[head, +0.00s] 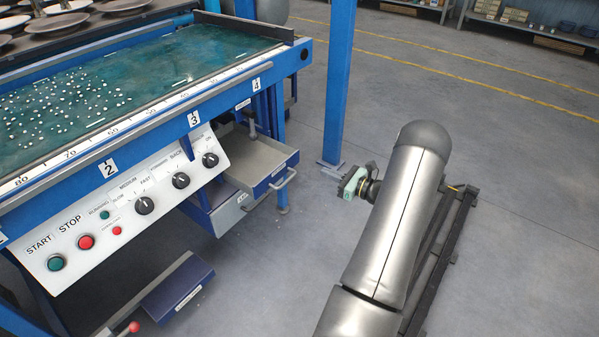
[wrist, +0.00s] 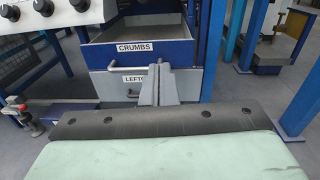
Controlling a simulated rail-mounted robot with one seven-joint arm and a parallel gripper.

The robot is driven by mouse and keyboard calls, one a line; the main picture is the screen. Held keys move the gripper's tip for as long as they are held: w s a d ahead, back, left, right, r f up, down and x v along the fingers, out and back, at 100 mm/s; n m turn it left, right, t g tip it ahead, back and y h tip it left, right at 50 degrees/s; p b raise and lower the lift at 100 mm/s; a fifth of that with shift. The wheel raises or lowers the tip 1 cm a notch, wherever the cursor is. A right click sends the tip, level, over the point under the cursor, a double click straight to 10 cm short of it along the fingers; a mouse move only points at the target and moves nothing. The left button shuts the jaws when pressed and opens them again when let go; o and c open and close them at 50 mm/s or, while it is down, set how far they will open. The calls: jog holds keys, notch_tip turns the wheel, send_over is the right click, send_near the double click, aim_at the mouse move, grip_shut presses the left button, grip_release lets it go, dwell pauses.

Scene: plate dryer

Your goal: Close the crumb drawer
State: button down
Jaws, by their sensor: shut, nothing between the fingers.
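The crumb drawer (head: 270,186) is a grey-blue tray with a bar handle, pulled out from under the blue machine in the head view. In the wrist view its blue front (wrist: 180,57) carries a "CRUMBS" label. My gripper (head: 334,176) is right of the drawer in the head view, apart from its handle. In the wrist view the fingertips (wrist: 160,72) are together and empty, in front of the drawers. They hide part of the lower drawer (wrist: 105,83), whose label is partly covered.
A sloped control panel (head: 130,208) with knobs and buttons is left of the drawer. A blue post (head: 340,80) stands behind my gripper. A low blue box (head: 175,290) sits near the floor at lower left. The floor between drawer and gripper looks clear.

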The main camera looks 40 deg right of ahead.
jog(key=shift+m+t+h, duration=0.4)
jog(key=shift+h, duration=0.2)
jog(key=b+x, duration=0.1)
jog(key=x, duration=0.3)
jog(key=d+f+b+x, duration=0.1)
jog(key=x, duration=0.2)
jog(key=b+x, duration=0.1)
jog(key=x, duration=0.3)
jog(key=shift+w+d+f+b, duration=0.15)
jog(key=shift+w+f+b, duration=0.15)
jog(key=shift+w, duration=0.25)
jog(key=shift+w+r, duration=0.15)
jog(key=shift+w, duration=0.4)
jog(key=b+x, duration=0.1)
jog(key=x, duration=0.6)
jog(key=b+x, duration=0.2)
jog(key=x, duration=0.5)
jog(key=shift+w+a, duration=0.2)
jog(key=shift+a, duration=0.1)
jog(key=shift+w+r, duration=0.2)
jog(key=shift+w, duration=0.05)
